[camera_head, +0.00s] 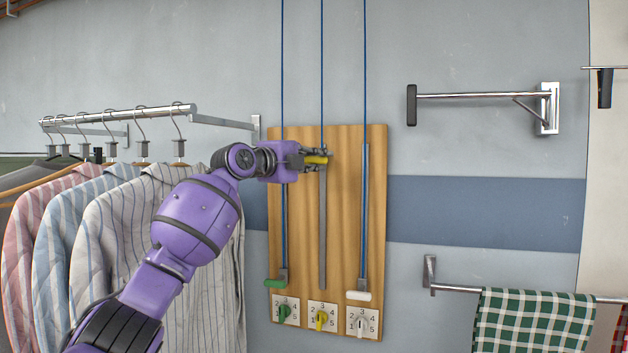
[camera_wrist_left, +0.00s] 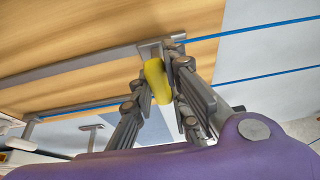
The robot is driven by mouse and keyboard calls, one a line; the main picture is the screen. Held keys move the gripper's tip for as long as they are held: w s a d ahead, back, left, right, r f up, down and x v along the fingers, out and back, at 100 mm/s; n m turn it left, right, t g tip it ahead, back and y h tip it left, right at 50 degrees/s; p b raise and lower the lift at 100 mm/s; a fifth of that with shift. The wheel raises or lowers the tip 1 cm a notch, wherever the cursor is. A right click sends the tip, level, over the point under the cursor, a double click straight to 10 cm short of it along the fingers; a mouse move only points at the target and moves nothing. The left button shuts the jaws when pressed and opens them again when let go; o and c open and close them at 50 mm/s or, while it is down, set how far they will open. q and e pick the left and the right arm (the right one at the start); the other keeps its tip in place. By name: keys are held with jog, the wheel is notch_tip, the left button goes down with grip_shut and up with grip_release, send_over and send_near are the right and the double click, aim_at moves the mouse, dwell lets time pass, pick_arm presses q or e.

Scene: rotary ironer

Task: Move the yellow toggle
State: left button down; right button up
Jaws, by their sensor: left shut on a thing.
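The yellow toggle (camera_head: 315,160) is near the top of the middle slide rail on the wooden board (camera_head: 343,200). My left gripper (camera_head: 322,158) reaches in from the left and is shut on the yellow toggle. In the left wrist view the yellow toggle (camera_wrist_left: 157,80) lies between the fingers, beside its metal bracket. The green toggle (camera_head: 276,283) is at the bottom of the left rail. The white toggle (camera_head: 358,295) is at the bottom of the right rail. Blue cords run up from all three. My right gripper is out of view.
Numbered dials sit along the board's bottom, including a yellow dial (camera_head: 321,319). Striped shirts (camera_head: 115,235) hang on a rail (camera_head: 120,115) at the left. A metal wall bar (camera_head: 480,95) and a green checked towel (camera_head: 533,322) are at the right.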

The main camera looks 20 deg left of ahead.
pick_arm(q)
jog(key=shift+r, duration=0.45)
jog(key=shift+s+r, duration=0.1)
jog(key=shift+r, duration=0.1)
jog(key=c, duration=2)
grip_release()
jog(key=shift+c, duration=0.2)
jog(key=o, duration=0.4)
jog(key=shift+c, duration=0.2)
jog(key=shift+f, duration=0.2)
jog(key=shift+s+a, duration=0.15)
jog(key=v, duration=0.7)
